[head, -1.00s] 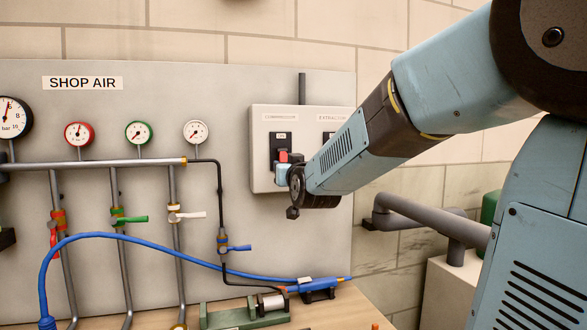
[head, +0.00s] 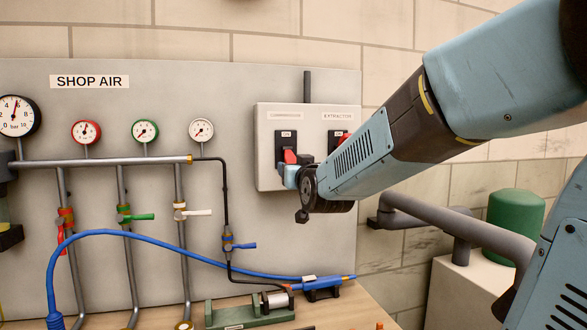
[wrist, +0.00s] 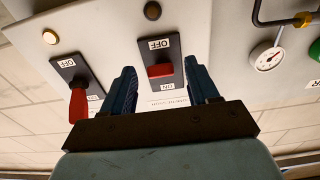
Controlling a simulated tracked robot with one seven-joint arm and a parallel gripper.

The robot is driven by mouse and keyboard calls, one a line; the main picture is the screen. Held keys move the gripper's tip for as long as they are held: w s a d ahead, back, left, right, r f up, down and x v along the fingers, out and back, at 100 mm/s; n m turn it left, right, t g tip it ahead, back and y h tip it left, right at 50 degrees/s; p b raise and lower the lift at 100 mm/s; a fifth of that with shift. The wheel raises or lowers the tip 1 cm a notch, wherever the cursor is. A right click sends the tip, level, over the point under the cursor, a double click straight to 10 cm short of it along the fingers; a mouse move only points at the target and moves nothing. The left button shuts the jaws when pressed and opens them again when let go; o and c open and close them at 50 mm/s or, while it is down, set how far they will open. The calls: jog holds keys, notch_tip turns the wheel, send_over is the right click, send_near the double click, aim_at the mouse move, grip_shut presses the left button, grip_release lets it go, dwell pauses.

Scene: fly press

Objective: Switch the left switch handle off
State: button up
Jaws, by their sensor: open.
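The left switch (head: 281,140), under a label that reads like COMPRESSOR, is a black plate on a pale grey box, with ON at its top. Its red handle (head: 290,156) sticks out around the plate's middle. The wrist view is upside down and shows this handle (wrist: 160,70) between the two blue fingers of my open gripper (wrist: 159,66). I cannot tell if either finger touches it. In the head view my gripper (head: 291,174) is just below the handle and hides the plate's lower part.
The EXTRACTOR switch is to the right, its red handle (head: 346,138) near ON and partly behind my arm; it also shows in the wrist view (wrist: 79,105). Gauges (head: 201,130), pipes and a blue hose (head: 180,243) are left of the box. A grey pipe (head: 440,220) is at lower right.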

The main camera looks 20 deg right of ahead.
jog(key=s, duration=1)
jog(key=shift+s+f, duration=0.35)
jog(key=shift+s, duration=0.05)
jog(key=shift+f, duration=0.1)
jog(key=s+d+f+g, duration=0.2)
jog(key=s+f+g, duration=1.1)
jog(key=s, duration=0.4)
jog(key=shift+s+f, duration=0.25)
jog(key=shift+f, duration=0.5)
